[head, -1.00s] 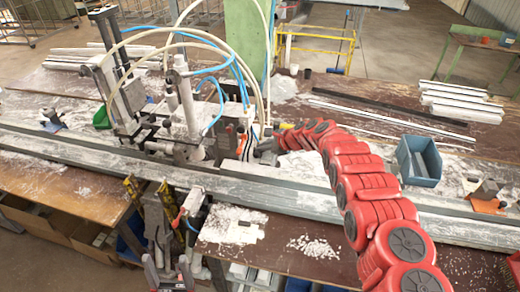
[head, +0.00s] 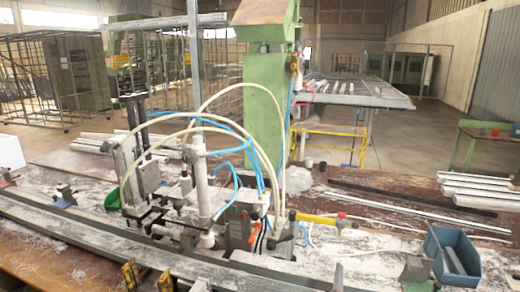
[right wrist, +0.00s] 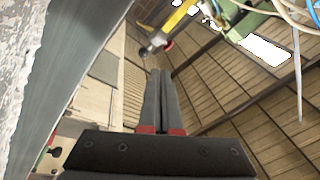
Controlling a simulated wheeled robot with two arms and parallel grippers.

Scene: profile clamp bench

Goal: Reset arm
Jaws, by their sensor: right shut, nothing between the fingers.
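My right gripper (right wrist: 160,78) shows in the right wrist view, its two dark fingers shut together with nothing between them. Red parts sit at the finger bases. In the head view I cannot clearly make out either gripper, and the red arm is out of the picture. The clamp bench's machine (head: 205,190), with pale hoses and blue tubes, stands in the middle of the head view. Long grey metal profiles (head: 90,240) run along the bench in front of it.
A blue bin (head: 452,258) stands at the right. White profiles (head: 480,190) are stacked behind it. A green post (head: 263,110) rises behind the machine. In the right wrist view, a broad grey surface (right wrist: 75,65) runs close along the left, with wooden slats (right wrist: 235,80) at the right.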

